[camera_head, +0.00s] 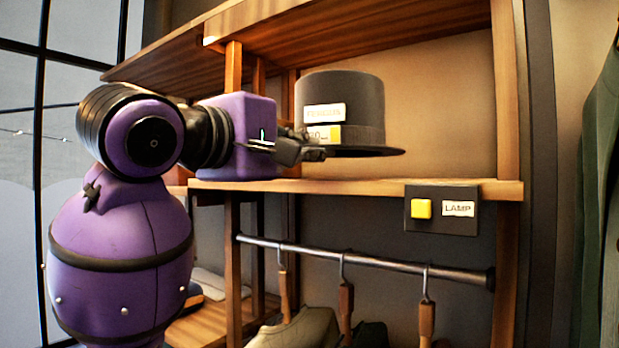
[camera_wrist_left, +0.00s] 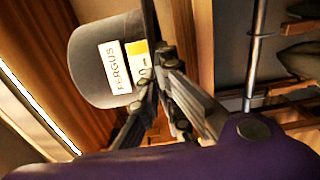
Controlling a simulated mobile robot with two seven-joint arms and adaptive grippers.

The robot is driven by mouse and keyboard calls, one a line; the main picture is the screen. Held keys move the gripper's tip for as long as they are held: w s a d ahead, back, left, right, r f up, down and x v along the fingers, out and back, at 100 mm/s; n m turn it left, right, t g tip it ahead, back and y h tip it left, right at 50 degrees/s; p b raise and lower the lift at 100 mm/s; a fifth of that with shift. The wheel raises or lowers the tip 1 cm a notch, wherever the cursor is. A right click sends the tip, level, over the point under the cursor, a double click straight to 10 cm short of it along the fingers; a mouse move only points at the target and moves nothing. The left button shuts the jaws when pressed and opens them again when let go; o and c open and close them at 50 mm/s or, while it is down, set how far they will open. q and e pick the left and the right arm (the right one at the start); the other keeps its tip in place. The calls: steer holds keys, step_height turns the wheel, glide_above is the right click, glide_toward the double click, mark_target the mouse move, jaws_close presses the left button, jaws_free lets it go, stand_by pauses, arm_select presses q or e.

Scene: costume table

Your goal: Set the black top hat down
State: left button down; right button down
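The black top hat (camera_head: 350,90) is upright over the wooden shelf (camera_head: 360,186) in the head view, with its brim a little above the board. It has a white label and a yellow patch on its side. My left gripper (camera_head: 312,150) reaches in from the left at brim height. In the left wrist view, the hat (camera_wrist_left: 85,60) shows its "FERGUS" label, and the fingers of my left gripper (camera_wrist_left: 158,75) close on the near side of the brim. The fingers hide part of the brim. My right gripper is in neither view.
A dark plate (camera_head: 441,208) with a yellow square and a "LAMP" label is on the shelf's front edge. Below runs a metal rail (camera_head: 360,260) with several hangers and clothes. A wooden upright (camera_head: 507,90) bounds the shelf on the right. Shelf space right of the hat is clear.

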arm_select(q)
steer(key=shift+d+f, duration=0.1)
steer(key=shift+f, duration=2)
steer(key=shift+f, duration=0.1)
steer(key=shift+f, duration=0.15)
steer(key=c, duration=2)
jaws_free()
